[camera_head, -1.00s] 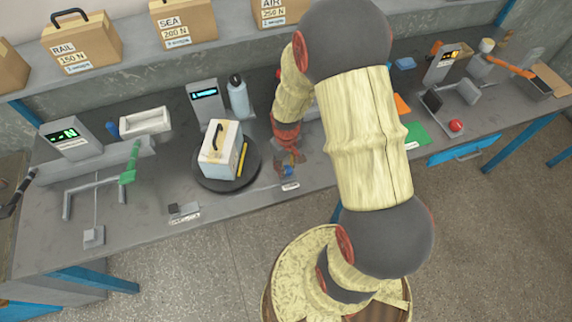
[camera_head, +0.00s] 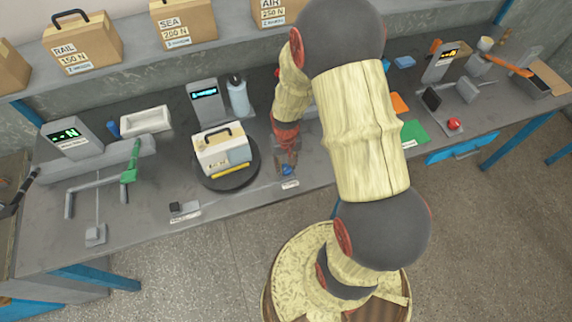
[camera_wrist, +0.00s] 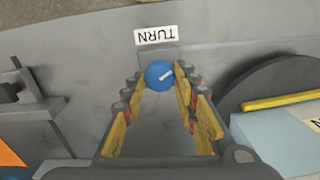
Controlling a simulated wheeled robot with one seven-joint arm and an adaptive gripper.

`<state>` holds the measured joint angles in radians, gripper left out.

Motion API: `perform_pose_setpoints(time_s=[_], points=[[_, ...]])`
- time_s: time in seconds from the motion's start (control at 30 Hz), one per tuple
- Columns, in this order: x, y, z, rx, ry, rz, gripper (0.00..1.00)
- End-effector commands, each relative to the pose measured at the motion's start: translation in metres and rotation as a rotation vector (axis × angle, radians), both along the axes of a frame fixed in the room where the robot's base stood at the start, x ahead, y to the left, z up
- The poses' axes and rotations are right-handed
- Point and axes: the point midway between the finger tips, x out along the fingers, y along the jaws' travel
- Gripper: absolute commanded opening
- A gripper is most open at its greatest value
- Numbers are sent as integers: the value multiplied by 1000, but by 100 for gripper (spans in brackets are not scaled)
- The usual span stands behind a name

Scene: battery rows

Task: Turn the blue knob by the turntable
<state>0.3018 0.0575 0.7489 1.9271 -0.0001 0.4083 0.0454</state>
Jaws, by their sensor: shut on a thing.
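My gripper (camera_wrist: 160,80) is shut on the knob, one finger on each side. The round dark turntable (camera_head: 204,180) stands just left of the knob in the head view. A white case (camera_head: 222,152) with a dark handle and a yellow bar (camera_head: 230,171) at its front side rest on it.
A lit display (camera_head: 204,94) and a grey bottle (camera_head: 238,97) stand behind the turntable. A green-handled fixture (camera_head: 130,172) is at left, a green mat (camera_head: 414,133) and red button (camera_head: 454,124) at right. The bench front between turntable and small dark block (camera_head: 184,208) is mostly clear.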

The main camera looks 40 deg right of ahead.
Motion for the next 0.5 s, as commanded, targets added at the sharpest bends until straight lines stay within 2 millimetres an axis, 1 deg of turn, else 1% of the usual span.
perform_pose_setpoints(time_s=[0.13, 0.17, 0.4, 0.5], points=[[0, 0, 0, 0, -1, 1, 4], [0, 0, 0, 0, -1, 1, 30], [0, 0, 0, 0, -1, 1, 44], [0, 0, 0, 0, 0, 1, 48]])
